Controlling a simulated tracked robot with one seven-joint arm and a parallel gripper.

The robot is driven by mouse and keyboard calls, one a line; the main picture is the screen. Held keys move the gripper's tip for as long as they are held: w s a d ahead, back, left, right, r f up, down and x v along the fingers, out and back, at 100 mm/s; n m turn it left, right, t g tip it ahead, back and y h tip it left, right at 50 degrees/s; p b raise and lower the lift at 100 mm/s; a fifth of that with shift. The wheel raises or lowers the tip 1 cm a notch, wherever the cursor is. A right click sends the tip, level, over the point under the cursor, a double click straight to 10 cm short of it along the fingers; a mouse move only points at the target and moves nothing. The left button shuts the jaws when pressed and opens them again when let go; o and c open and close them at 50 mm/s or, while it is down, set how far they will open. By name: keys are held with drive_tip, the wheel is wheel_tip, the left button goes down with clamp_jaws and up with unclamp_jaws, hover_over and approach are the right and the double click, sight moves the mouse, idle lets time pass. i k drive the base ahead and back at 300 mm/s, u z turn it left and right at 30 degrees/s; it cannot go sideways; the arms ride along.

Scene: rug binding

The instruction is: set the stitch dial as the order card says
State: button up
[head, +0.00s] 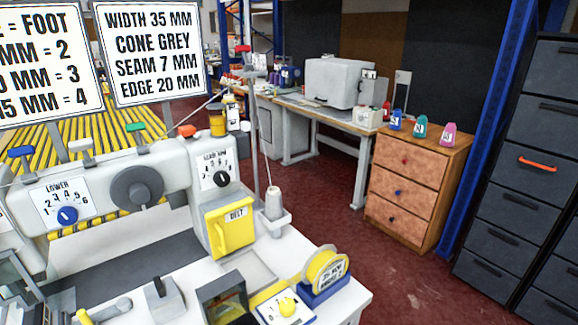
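The order card (151,50) stands behind the machine and reads WIDTH 35 MM, CONE GREY, SEAM 7 MM, EDGE 20 MM. A second card (45,60), cut off at the left, lists values such as MM = 2, 3 and 4. On the pale sewing machine (180,165), a dial with a black knob (222,179) has a small label I cannot read surely, with numbers around it. Another dial, labelled LOWER, has a blue knob (67,215) and numbers up to 6. I cannot tell either pointer's setting. My gripper is not in view.
A dark round wheel (137,187) sits between the dials. A yellow BELT cover (235,230), a cone of pale thread (273,203) and a yellow tape reel (326,268) are to the right. A wooden drawer unit (405,190) stands behind. Red floor lies between.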

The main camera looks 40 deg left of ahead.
sight(222, 178)
drive_tip(key=u, duration=0.2)
drive_tip(key=i, duration=0.25)
drive_tip(key=u, duration=2.75)
drive_tip(key=k, duration=0.45)
drive_tip(key=z, duration=1.05)
